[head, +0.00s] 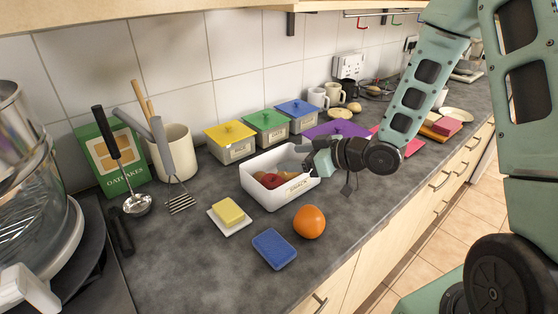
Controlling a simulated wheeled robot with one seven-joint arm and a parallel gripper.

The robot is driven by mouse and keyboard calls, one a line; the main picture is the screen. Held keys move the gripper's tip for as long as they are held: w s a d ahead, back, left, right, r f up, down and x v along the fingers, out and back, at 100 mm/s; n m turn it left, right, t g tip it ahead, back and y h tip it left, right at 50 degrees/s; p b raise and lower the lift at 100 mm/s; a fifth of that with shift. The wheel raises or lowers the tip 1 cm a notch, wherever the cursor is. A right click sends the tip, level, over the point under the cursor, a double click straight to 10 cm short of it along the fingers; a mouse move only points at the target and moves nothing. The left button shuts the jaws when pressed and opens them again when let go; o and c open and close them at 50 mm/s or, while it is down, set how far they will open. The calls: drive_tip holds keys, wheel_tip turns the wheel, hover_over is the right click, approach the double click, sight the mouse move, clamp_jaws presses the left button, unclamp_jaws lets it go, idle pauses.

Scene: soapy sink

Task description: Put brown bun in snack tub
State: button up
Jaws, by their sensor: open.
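My gripper (294,158) reaches in from the right over the back right part of the tub. Its grey fingers are apart, and I see nothing held between them. The wrist hides part of the tub's right end.
In front of the tub are an orange (309,222), a blue sponge (274,249) and butter on a white dish (229,213). Yellow (230,142), green (266,131) and blue (298,115) lidded boxes stand behind. A utensil pot (174,153) stands left.

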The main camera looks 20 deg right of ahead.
drive_tip(key=s+a+r+g+h, duration=0.1)
drive_tip(key=s+a+g+h, duration=0.1)
drive_tip(key=s, duration=0.7)
drive_tip(key=s+a+r+g+h, duration=0.2)
drive_tip(key=s+a+g, duration=0.3)
drive_tip(key=s, duration=0.5)
drive_tip(key=s+a+r+g+h, duration=0.2)
drive_tip(key=s+a, duration=0.3)
drive_tip(key=s, duration=0.4)
drive_tip(key=shift+s+g+h, duration=0.25)
drive_tip(key=shift+g+h, duration=0.55)
drive_tip(key=shift+d+f, duration=0.1)
drive_tip(key=shift+d, duration=0.1)
